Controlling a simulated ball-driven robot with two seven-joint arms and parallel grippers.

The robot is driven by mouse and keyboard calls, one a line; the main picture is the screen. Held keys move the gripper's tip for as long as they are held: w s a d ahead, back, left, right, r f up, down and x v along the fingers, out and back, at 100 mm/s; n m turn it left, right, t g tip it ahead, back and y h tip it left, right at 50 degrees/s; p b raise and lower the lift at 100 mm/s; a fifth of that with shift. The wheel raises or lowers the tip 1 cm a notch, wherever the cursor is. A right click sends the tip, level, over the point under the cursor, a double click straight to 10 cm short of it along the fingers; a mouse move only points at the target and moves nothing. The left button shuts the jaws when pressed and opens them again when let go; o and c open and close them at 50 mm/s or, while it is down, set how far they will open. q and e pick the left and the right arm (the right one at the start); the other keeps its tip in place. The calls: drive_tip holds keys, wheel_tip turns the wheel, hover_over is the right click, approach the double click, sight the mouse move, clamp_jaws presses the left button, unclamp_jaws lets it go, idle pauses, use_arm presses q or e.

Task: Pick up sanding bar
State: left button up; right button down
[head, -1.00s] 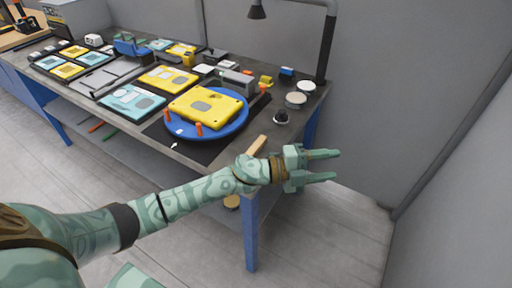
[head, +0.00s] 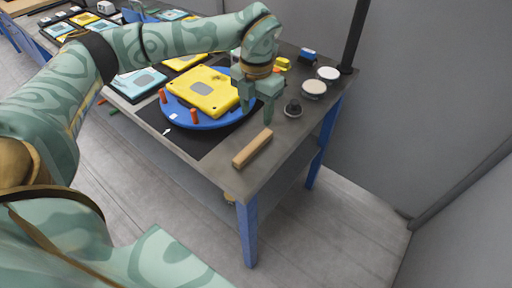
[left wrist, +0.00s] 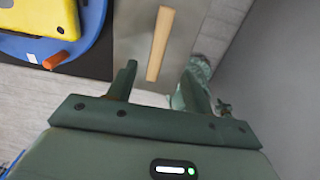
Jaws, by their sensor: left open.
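The sanding bar, a plain tan wooden stick (head: 252,149), lies on the grey bench top near its front right corner. It also shows in the left wrist view (left wrist: 159,43), beyond and between the fingers. My left gripper (head: 257,117) is above the bench with its fingers pointing down, behind the bar in the head view. In the left wrist view the left gripper (left wrist: 158,85) is open and empty, and apart from the bar. My right gripper is not in view.
A yellow case (head: 203,90) sits on a blue round turntable (head: 211,121) with orange pegs, left of the bar. A small black knob (head: 293,108) and round pads (head: 314,87) stand behind it. A black lamp post (head: 356,35) rises at the back right corner.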

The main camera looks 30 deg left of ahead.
use_arm(q)
drive_tip(key=b, duration=0.1)
hover_over(253, 145)
drive_tip(key=w, duration=0.1)
drive_tip(key=f, duration=0.5)
drive_tip(key=shift+w+d+f, duration=0.1)
drive_tip(key=shift+d+f, duration=0.1)
drive_tip(key=shift+f, duration=0.4)
drive_tip(key=f, duration=0.1)
drive_tip(key=f+b, duration=0.1)
drive_tip(key=f, duration=0.1)
drive_tip(key=s+f, duration=0.1)
drive_tip(key=f, duration=0.1)
drive_tip(key=shift+a+b, duration=0.2)
drive_tip(key=shift+b, duration=0.15)
drive_tip(key=shift+r, duration=0.1)
drive_tip(key=shift+c, duration=0.6)
clamp_jaws()
